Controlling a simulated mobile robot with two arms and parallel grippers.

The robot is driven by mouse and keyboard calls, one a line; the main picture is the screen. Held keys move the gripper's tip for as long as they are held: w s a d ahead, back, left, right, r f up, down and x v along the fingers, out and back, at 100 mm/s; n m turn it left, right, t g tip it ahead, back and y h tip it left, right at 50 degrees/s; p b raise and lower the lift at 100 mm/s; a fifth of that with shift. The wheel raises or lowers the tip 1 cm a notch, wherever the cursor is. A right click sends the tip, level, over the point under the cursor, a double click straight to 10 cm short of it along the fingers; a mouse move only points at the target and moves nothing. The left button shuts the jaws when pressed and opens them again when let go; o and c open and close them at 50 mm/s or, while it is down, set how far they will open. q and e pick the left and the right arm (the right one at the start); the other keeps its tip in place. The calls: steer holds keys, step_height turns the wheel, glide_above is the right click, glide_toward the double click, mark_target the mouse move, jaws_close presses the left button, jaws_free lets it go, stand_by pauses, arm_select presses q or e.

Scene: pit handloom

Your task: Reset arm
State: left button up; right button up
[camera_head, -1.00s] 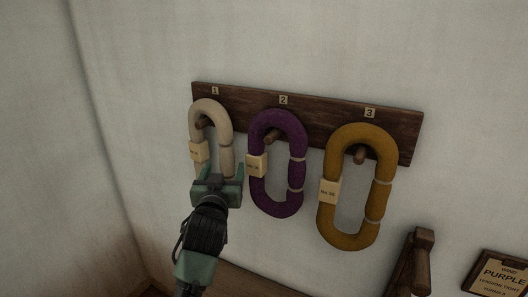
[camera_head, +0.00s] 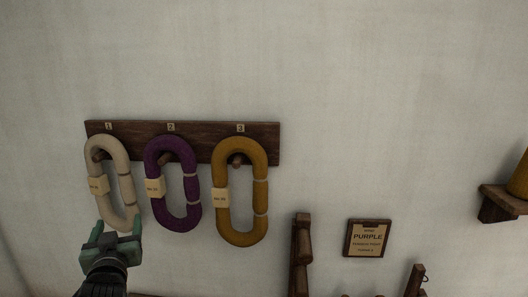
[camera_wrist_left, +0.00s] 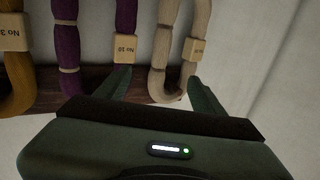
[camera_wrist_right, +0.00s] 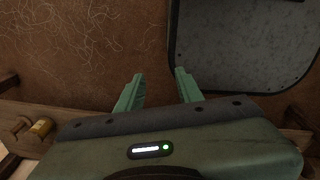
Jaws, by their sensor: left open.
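My left gripper (camera_head: 110,232) is open and empty at the lower end of the cream yarn hank (camera_head: 93,160) in the head view. In the left wrist view its fingers (camera_wrist_left: 160,88) are spread, with the cream hank (camera_wrist_left: 163,45) showing between and beyond them; I cannot tell whether they touch it. The cream hank hangs on the peg under label 1. My right gripper (camera_wrist_right: 158,88) shows only in the right wrist view, with its fingers apart and nothing between them.
A purple hank (camera_head: 154,160) and an ochre hank (camera_head: 219,170) hang on the wooden rack (camera_head: 265,140) at pegs 2 and 3. A "PURPLE" sign (camera_head: 368,238) is on the wall, right of a wooden post (camera_head: 301,255). A shelf (camera_head: 496,205) is at far right.

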arm_select(q)
steer(key=s+d+f+m+g+h, duration=0.2)
steer(key=s+d+f+g, duration=0.1)
steer(key=s+f, duration=0.55)
steer(key=s+d+f+m+g+h, duration=0.15)
steer(key=s+d+f+g, duration=0.35)
steer(key=f, duration=0.6)
steer(key=s+d+f+m+g+h, duration=0.1)
steer(key=s+d+f+g+h, duration=0.3)
steer(key=s, duration=0.7)
steer(key=s+d+f+m+g+y, duration=0.1)
steer(key=s+d+f+m, duration=0.1)
steer(key=s+f, duration=0.7)
steer(key=s+f+g+b, duration=0.1)
steer(key=s+f, duration=0.1)
steer(key=f, duration=1.1)
steer(key=s+f+g+b, duration=0.1)
steer(key=s+f, duration=0.2)
steer(key=f, duration=0.9)
steer(key=s+a+f+b, duration=0.1)
steer(key=s+a+f, duration=0.1)
steer(key=s+f, duration=1.4)
step_height(320, 180, down, 2)
steer(key=shift+s+a+f+g, duration=0.1)
steer(key=shift+s+a+g, duration=0.2)
steer(key=shift+a+g, duration=0.1)
arm_select(e)
steer(key=f, duration=0.3)
steer(key=shift+w+a, duration=0.25)
steer(key=shift+w, duration=0.1)
